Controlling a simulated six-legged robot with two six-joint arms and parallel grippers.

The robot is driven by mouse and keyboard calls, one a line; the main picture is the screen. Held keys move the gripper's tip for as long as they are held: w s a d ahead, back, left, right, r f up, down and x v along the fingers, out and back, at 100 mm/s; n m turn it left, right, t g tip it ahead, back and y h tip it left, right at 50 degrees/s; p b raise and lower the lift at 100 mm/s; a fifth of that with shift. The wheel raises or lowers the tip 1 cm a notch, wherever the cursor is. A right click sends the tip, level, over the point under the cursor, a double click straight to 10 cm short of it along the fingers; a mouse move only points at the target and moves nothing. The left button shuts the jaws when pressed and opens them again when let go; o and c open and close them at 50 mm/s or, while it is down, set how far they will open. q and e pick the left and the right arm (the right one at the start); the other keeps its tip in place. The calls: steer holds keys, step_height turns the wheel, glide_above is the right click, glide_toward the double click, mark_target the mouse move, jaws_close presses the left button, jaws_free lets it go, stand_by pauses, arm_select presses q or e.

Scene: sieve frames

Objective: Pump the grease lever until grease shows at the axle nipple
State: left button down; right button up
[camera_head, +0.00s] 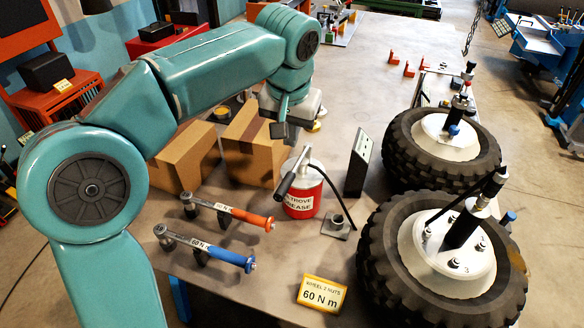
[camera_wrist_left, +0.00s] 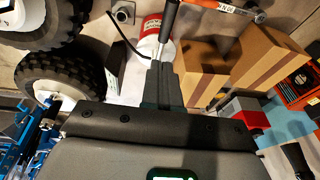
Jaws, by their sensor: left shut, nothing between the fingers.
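The grease pump (camera_head: 302,200) is a red can with a white label, standing on the bench mid-picture. Its lever (camera_head: 291,174) has a dark grip and leans up over the can. A black hose (camera_head: 334,186) curves from it toward the right. My left gripper (camera_head: 284,131) is beyond and above the can. In the left wrist view my shut, empty fingers (camera_wrist_left: 164,72) point at the lever (camera_wrist_left: 169,25) and overlap its lower end; I cannot tell whether they touch. The near wheel's axle (camera_head: 462,225) stands in its hub. I cannot make out the nipple or any grease there. My right gripper is out of view.
Two tyred wheels (camera_head: 375,248) (camera_head: 400,160) lie at the right. Orange and blue torque wrenches (camera_head: 240,214) (camera_head: 215,250) rest left of the can, before cardboard boxes (camera_head: 253,145). A dark upright panel (camera_head: 357,165) and a "60 N m" sign (camera_head: 321,294) stand nearby.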

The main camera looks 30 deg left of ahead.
mark_target(288, 183)
arm_select(q)
steer(key=x, duration=0.4)
steer(key=s+x, duration=0.1)
steer(key=x, duration=0.7)
steer(key=shift+s+a+f, duration=0.15)
steer(key=shift+a+f, duration=0.1)
steer(key=shift+f, duration=0.15)
steer(key=shift+s+f+p, duration=0.1)
steer(key=shift+f+p, duration=0.05)
steer(key=shift+p, duration=0.15)
steer(key=shift+f, duration=0.1)
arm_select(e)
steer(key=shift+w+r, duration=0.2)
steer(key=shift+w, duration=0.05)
